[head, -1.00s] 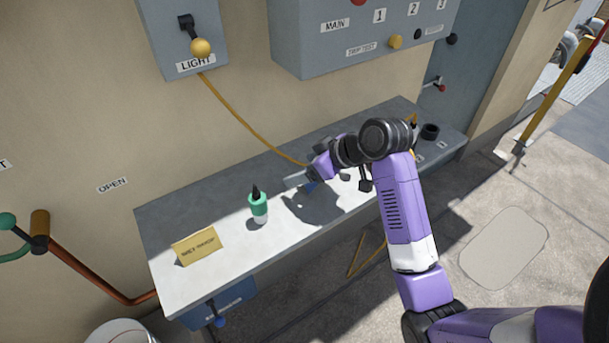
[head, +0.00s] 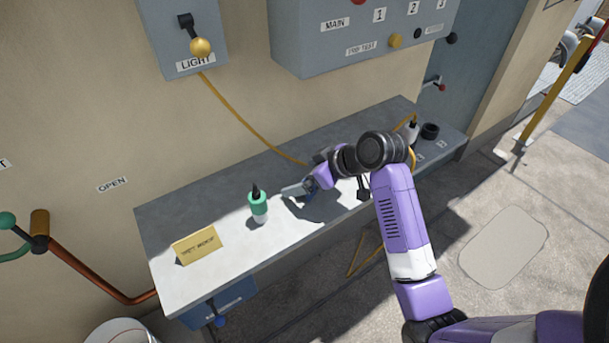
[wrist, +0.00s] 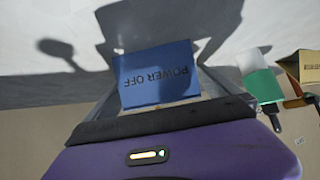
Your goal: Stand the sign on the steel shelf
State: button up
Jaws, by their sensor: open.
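The blue sign (wrist: 158,75) reads POWER OFF, upside down in the wrist view. It lies between the two grey fingers of my gripper (wrist: 165,72). In the head view my gripper (head: 294,191) is open low over the middle of the steel shelf (head: 290,250), with only a bit of blue showing beside it. The sign's lower edge is hidden, so I cannot tell whether it touches the shelf. The steel shelf also fills the background in the wrist view (wrist: 40,30).
A green-and-white bottle (head: 258,207) stands left of my gripper, and a yellow sign (head: 198,245) stands farther left. A white bottle (head: 411,131) and a dark cup (head: 430,131) are at the right end. A yellow cable (head: 245,125) hangs to the shelf.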

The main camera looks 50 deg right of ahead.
jog(key=v, duration=1.2)
jog(key=shift+w+d+r, duration=0.1)
jog(key=shift+r, duration=0.05)
jog(key=w+d+r+m+t+h, duration=0.3)
jog(key=d+r+m+t+h, duration=0.1)
jog(key=d+r, duration=0.2)
jog(key=s+a+f+n+y, duration=0.1)
jog(key=s+a+f, duration=0.2)
jog(key=s+a, duration=0.5)
jog(key=s+a+f+n+t+y, duration=0.1)
jog(key=s+a+f, duration=0.2)
jog(key=s+a, duration=0.6)
jog(key=s+a+f+y, duration=0.1)
jog(key=s+a+f, duration=0.2)
jog(key=s+a, duration=0.6)
jog(key=a, duration=0.3)
jog(key=shift+s+a+f+n+t, duration=0.2)
jog(key=shift+f+n+t, duration=0.2)
